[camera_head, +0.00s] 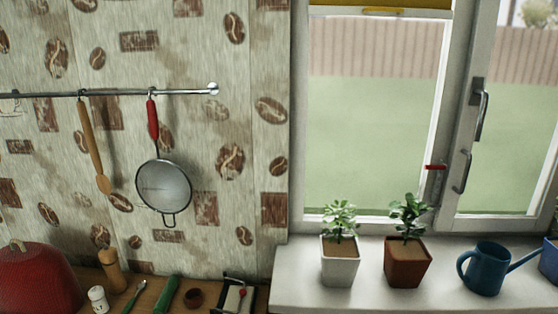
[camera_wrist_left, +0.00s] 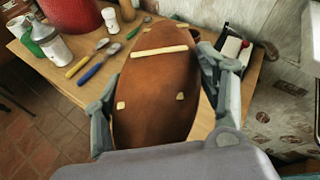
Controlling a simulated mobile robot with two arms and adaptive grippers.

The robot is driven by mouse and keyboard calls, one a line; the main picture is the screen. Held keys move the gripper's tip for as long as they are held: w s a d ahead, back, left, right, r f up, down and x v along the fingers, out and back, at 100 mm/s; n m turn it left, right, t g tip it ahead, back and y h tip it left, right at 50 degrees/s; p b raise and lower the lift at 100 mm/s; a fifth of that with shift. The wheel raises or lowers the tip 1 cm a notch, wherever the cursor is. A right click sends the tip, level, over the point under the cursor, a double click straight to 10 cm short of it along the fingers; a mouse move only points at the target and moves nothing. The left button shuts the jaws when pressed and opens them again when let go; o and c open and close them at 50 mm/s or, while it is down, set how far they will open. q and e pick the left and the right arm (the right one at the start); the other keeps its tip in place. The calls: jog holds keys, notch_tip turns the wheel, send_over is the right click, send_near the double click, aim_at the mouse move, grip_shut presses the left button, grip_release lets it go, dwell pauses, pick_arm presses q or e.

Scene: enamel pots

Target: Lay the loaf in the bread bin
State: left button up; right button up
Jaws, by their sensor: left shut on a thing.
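The loaf (camera_wrist_left: 155,115), brown with pale score marks, fills the middle of the left wrist view. My left gripper (camera_wrist_left: 158,68) is shut on it, one finger along each long side. The loaf is over the wooden counter, and its far end hides part of the things there. A red, rounded vessel (camera_head: 40,280) with a handle on top stands at the lower left of the head view. Its lower part also shows in the left wrist view (camera_wrist_left: 72,12). I cannot tell whether it is the bread bin. Neither gripper shows in the head view.
A pepper mill (camera_head: 112,270) stands beside the red vessel. Potted plants (camera_head: 340,260) and a blue watering can (camera_head: 485,268) stand on the sill.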

pick_arm(q)
jog(key=w+d+m+t+h, duration=0.25)
jog(key=d+m+h, duration=0.3)
jog(key=d, duration=0.55)
jog(key=s+a+n+g+y, duration=0.1)
jog(key=a+y, duration=0.1)
jog(key=a, duration=0.1)
jog(key=s+a+n+y, duration=0.1)
jog(key=a+n, duration=0.1)
jog(key=a, duration=0.2)
jog(key=s+a+n+g+y, duration=0.1)
jog(key=a+n+y, duration=0.1)
jog(key=a, duration=0.1)
jog(key=shift+s+a+r+n+g+y, duration=0.15)
jog(key=shift+a+r+n+g+y, duration=0.15)
jog(key=shift+a+g+y, duration=0.1)
